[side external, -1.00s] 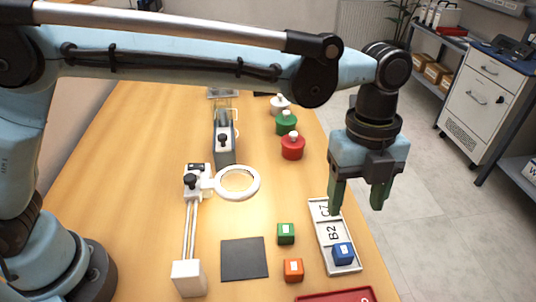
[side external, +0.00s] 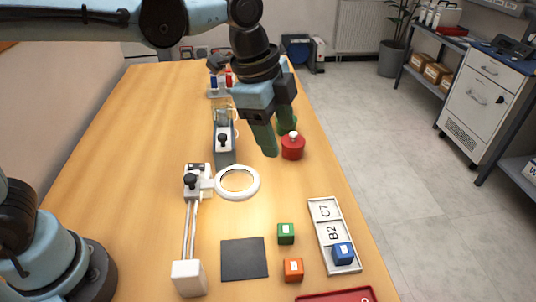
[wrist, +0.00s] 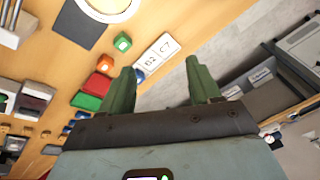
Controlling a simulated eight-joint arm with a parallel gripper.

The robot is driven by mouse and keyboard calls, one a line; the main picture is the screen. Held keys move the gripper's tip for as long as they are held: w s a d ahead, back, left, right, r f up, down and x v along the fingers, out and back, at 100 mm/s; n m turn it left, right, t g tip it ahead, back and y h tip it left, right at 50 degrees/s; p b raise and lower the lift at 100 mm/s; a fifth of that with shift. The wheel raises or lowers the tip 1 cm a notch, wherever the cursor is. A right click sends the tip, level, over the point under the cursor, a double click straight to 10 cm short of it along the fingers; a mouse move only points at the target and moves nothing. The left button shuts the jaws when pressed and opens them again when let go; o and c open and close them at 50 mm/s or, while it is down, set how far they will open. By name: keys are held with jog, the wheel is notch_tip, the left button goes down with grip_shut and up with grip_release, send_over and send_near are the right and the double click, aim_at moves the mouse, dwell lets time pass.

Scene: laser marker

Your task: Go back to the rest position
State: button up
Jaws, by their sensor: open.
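My gripper (side external: 277,148) is open and empty, with green fingers. In the side external view it hangs in the air over the far part of the table, in front of the red bottle (side external: 293,149). In the wrist view the fingers (wrist: 160,90) are spread with nothing between them. The blue cube (side external: 343,254) sits in the B2 end of the white tray (side external: 325,212), well away from my gripper. The C7 section of the tray is empty.
A green cube (side external: 286,233) and an orange cube (side external: 293,269) stand beside a dark square plate (side external: 244,258). A ring lamp (side external: 237,182) stands behind the plate. A red tray (side external: 335,296) lies at the front edge.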

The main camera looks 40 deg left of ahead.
jog(key=s+a+f+n+t+y, duration=0.1)
jog(key=s+a+f+n+t, duration=0.1)
jog(key=s+a+n, duration=0.2)
jog(key=s+a+f+n+t, duration=0.2)
jog(key=s+a+n, duration=0.2)
jog(key=a+n, duration=0.7)
jog(key=shift+a+f+n+t+y, duration=0.3)
jog(key=shift+a+t+y, duration=0.1)
jog(key=shift+a, duration=0.6)
